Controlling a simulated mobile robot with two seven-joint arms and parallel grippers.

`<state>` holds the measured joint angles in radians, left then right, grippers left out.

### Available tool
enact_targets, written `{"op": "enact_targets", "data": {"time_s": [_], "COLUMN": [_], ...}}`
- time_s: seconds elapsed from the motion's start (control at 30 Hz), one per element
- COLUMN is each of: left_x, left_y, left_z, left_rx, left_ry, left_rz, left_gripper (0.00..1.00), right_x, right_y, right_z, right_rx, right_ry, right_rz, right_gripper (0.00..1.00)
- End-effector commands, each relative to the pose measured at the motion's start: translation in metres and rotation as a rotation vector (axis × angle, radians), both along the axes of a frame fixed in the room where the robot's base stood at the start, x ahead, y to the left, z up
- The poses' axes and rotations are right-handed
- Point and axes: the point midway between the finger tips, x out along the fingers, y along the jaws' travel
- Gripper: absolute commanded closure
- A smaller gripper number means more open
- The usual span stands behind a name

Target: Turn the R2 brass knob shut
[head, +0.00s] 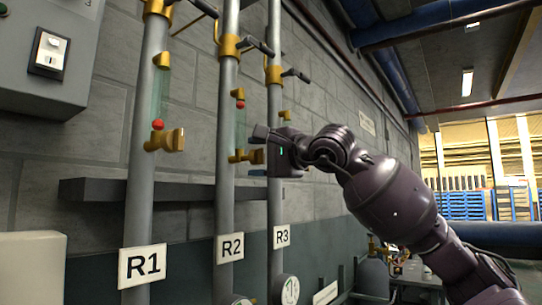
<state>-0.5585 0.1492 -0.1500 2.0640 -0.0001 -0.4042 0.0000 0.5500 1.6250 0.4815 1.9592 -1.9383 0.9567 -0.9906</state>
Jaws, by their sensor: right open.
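The R2 brass knob (240,156) sticks out to the right from the lower end of the sight tube on the grey R2 pipe (226,195). The R2 label (230,249) is lower on that pipe. A red ball (240,92) sits near the top of the R2 sight tube. My right gripper (258,153) comes in from the right and is open at the knob. One finger shows above the knob and one below its outer end. I cannot tell whether they touch it. My left gripper is not in view.
The R1 pipe (137,205) with its brass knob (166,140) stands to the left. The R3 pipe (275,205) stands close behind my right gripper. Lever handles (258,46) stick out above. A dark ledge (95,190) runs along the block wall. A grey box (45,55) hangs upper left.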

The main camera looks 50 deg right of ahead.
Motion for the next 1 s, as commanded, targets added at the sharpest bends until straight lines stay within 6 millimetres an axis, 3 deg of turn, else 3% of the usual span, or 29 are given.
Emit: {"op": "enact_targets", "data": {"time_s": [0.27, 0.7, 1.0], "left_x": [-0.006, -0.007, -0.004], "left_y": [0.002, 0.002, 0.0], "left_z": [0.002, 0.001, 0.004], "left_rx": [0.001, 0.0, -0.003], "left_ry": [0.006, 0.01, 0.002], "left_rz": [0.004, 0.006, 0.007], "left_gripper": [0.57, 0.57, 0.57], "right_x": [-0.027, -0.09, -0.106], "right_y": [-0.002, -0.008, -0.009], "right_z": [0.001, 0.0, 0.0], "right_rx": [0.002, 0.001, -0.001], "right_ry": [-0.003, -0.002, 0.0], "right_rz": [0.002, 0.0, 0.0], "right_gripper": [0.39, 0.39, 0.39]}}
